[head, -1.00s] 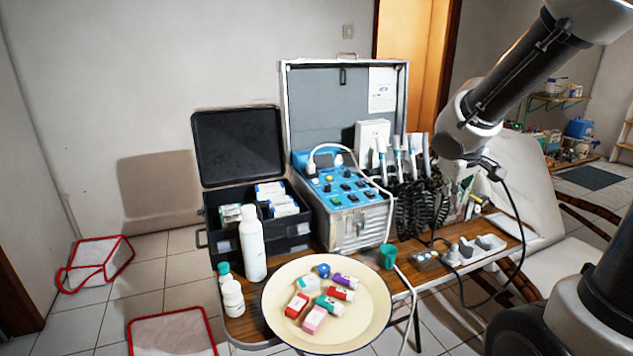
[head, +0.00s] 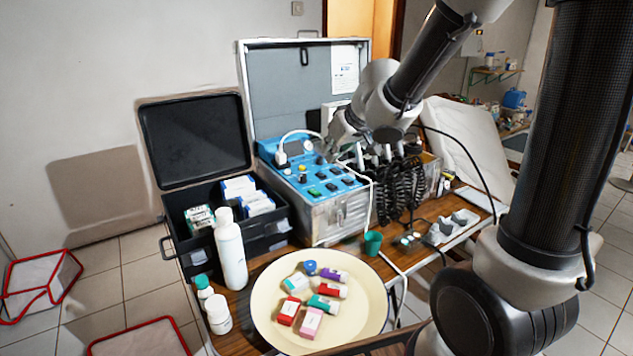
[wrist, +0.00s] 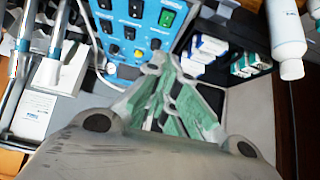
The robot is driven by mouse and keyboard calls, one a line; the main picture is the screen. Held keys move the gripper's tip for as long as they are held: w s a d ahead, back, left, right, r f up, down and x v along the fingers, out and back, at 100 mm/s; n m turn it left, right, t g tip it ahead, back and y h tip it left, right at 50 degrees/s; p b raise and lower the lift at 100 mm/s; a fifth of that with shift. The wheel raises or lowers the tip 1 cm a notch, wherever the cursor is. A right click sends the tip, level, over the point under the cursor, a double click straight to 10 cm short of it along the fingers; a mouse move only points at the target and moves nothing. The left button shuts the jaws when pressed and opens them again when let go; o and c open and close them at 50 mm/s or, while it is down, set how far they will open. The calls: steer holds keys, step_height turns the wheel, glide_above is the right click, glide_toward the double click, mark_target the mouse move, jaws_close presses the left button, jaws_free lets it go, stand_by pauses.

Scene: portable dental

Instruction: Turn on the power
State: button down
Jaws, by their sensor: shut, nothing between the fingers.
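The portable dental unit (head: 335,222) stands open in a metal case on the table, with a blue control panel (head: 300,186) on its top. The panel carries several switches and knobs. A green rocker switch (wrist: 167,18) and the blue panel (wrist: 122,22) show in the wrist view. My gripper (head: 335,150) is at the panel's back right in the head view. In the wrist view my gripper (wrist: 163,62) has its green-padded fingers together, empty, at the panel's edge. The fingers hide part of the panel; contact cannot be told.
A white plug (head: 281,157) and cable stand on the panel's back. Black coiled hoses (head: 402,188) hang to its right. An open black box (head: 270,240) and a white bottle (head: 230,250) are at left. A cream plate (head: 265,315) of small boxes and a green cup (head: 373,243) are in front.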

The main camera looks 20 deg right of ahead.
glide_above(317, 192)
steer(key=f, duration=0.7)
steer(key=shift+s+f, duration=0.2)
steer(key=shift+s, duration=0.05)
step_height(317, 192, down, 3)
steer(key=shift+f, duration=0.55)
steer(key=shift+w+f, duration=0.1)
